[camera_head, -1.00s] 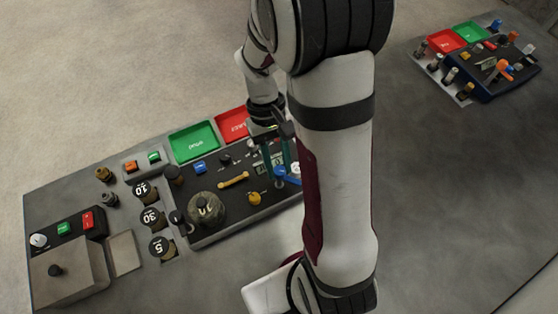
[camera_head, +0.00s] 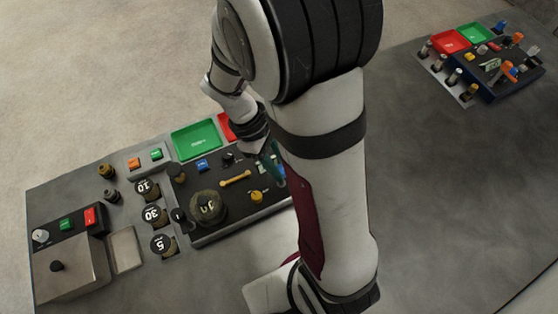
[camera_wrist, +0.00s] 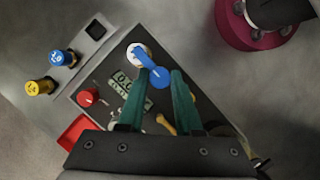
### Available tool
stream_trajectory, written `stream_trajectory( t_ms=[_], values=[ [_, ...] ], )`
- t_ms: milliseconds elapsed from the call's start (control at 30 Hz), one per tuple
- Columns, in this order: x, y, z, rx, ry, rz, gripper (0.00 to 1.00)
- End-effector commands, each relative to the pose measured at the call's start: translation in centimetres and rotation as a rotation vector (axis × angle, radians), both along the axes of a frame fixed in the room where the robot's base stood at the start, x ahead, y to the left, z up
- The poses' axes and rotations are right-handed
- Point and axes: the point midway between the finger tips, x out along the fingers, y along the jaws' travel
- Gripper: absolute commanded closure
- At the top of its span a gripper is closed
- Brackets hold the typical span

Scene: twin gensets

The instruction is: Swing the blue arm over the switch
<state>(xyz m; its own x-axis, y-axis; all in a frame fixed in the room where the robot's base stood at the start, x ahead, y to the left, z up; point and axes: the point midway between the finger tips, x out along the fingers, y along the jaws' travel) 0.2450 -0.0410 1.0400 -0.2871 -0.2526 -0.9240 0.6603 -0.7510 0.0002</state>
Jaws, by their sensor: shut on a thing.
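In the wrist view the blue arm (camera_wrist: 146,59) runs from a white round base (camera_wrist: 134,51) to a round blue knob at its lower right end. My gripper (camera_wrist: 161,74) has its two teal fingers on either side of that knob and is shut on it. In the head view my gripper (camera_head: 273,158) is over the right part of the dark panel, and my arm hides most of the blue arm there. I cannot clearly tell which part is the switch; a red knob (camera_wrist: 88,97) sits left of the blue arm, apart from it.
A digital display (camera_wrist: 131,83) lies close to the fingers. A yellow handle (camera_head: 235,179), a large dark dial (camera_head: 208,207) and a green tray (camera_head: 197,140) are left of my gripper. A second panel (camera_head: 497,70) stands far right, with bare table between.

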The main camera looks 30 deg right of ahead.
Motion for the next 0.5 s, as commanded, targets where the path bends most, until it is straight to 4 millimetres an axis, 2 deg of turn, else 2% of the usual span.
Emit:
stream_trajectory(
  t_ms=[500],
  values=[
    [-0.11, 0.00, -0.05, 0.000, 0.002, 0.082, 1.00]
  ],
)
